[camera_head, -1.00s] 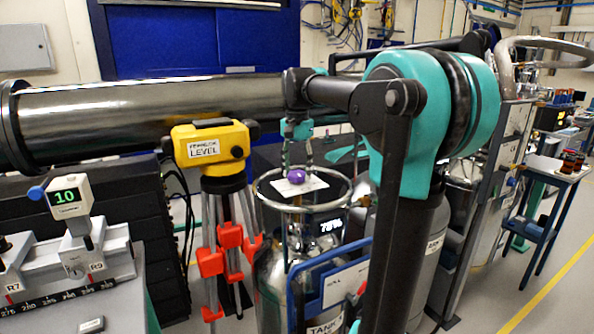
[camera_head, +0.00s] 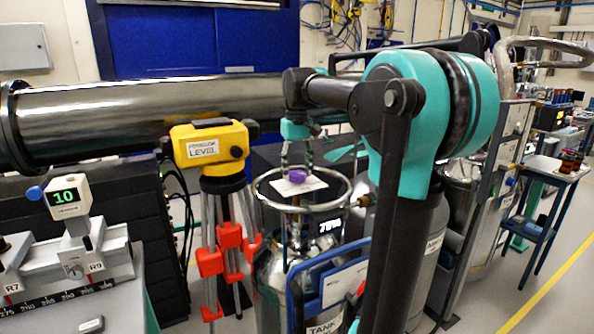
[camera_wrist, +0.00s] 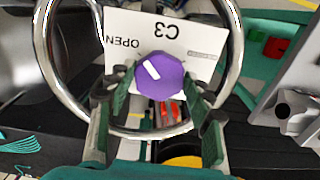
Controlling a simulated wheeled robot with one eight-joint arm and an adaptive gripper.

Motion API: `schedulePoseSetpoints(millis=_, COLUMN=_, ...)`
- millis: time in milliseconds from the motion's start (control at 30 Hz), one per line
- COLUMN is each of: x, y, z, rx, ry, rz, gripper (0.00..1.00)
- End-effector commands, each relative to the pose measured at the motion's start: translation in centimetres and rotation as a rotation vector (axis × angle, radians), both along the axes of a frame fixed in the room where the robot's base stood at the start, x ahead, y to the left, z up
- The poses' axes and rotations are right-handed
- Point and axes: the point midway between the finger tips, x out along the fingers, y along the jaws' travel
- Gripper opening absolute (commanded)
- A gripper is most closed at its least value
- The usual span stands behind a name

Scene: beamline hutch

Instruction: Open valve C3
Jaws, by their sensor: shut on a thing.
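The purple knob of valve C3 (camera_head: 297,175) sits over a white tag on top of the tank, inside its metal ring. In the wrist view the knob (camera_wrist: 159,75) has a white pointer mark slanting toward the upper left. The white tag (camera_wrist: 128,28) appears upside down and reads C3 and OPEN. My gripper (camera_head: 297,160) reaches down onto the knob from above. In the wrist view my gripper's fingers (camera_wrist: 158,100) are on the left and right of the knob, shut on it.
The metal ring (camera_head: 283,208) of the tank surrounds the knob and the fingers. A yellow level on a tripod (camera_head: 210,147) stands close on the left. A long dark pipe (camera_head: 150,115) runs behind. Grey cylinders (camera_head: 428,250) stand on the right.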

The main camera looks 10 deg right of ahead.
Motion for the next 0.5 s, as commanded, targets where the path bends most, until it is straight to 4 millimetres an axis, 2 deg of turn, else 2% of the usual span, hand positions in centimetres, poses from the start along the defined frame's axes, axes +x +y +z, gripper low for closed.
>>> schedulePoseSetpoints(millis=200, x=0.01, y=-0.04, z=-0.02, rx=0.0, ry=0.0, rz=0.145, gripper=0.22)
schedulePoseSetpoints(millis=500, x=0.02, y=-0.07, z=-0.03, rx=0.0, ry=0.0, rz=0.258, gripper=0.22)
